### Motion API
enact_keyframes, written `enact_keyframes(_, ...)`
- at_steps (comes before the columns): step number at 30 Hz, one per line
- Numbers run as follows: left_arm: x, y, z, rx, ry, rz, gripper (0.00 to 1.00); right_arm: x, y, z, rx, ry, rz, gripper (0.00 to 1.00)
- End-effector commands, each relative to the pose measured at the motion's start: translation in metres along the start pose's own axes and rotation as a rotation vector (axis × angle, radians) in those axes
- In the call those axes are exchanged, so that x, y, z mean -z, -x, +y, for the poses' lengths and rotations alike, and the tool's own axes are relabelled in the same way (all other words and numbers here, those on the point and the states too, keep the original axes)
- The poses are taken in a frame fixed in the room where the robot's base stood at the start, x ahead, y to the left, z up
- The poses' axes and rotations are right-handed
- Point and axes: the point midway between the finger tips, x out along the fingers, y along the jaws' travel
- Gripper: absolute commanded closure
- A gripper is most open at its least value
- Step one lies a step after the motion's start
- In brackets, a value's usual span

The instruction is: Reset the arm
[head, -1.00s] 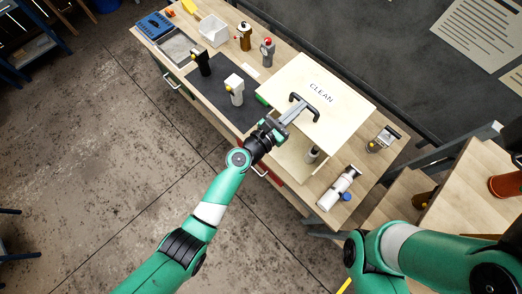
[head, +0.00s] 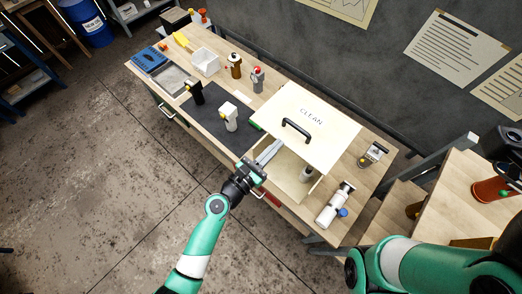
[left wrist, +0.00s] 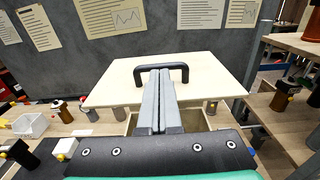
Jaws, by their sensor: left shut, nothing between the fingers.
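My left gripper (head: 276,148) is shut and empty, in front of the near edge of a pale lid (head: 318,119) marked CLEAN. The lid's black handle (head: 296,129) stands a short way beyond the fingertips in the head view, with a visible gap. In the left wrist view the closed fingers (left wrist: 158,76) point at the handle (left wrist: 181,70) and overlap it in the picture. The lid lies over a wooden box (head: 285,178), leaving its near part open with a grey bottle-like item (head: 306,173) inside. My right arm shows at the lower right; its gripper is out of view.
On the workbench, a white canister (head: 332,207) lies right of the box and a metal fitting (head: 372,155) stands farther right. A dark mat (head: 215,128) carries black and white fittings to the left. Open floor lies left of the bench.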

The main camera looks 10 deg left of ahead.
Motion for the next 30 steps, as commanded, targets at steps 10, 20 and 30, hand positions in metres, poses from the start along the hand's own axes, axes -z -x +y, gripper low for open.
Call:
enact_keyframes(10,-0.028,0.048,0.0,-0.001,0.001,0.001,1.0,0.016,-0.018,0.0,0.0,0.0,-0.002,0.0)
enact_keyframes(20,-0.028,0.048,0.0,-0.001,0.0,0.001,1.0,0.016,-0.018,0.0,0.0,0.0,-0.002,0.0)
enact_keyframes(30,-0.132,0.021,0.032,-0.036,-0.107,-0.177,1.0,0.016,-0.018,0.0,0.0,0.0,-0.002,0.0)
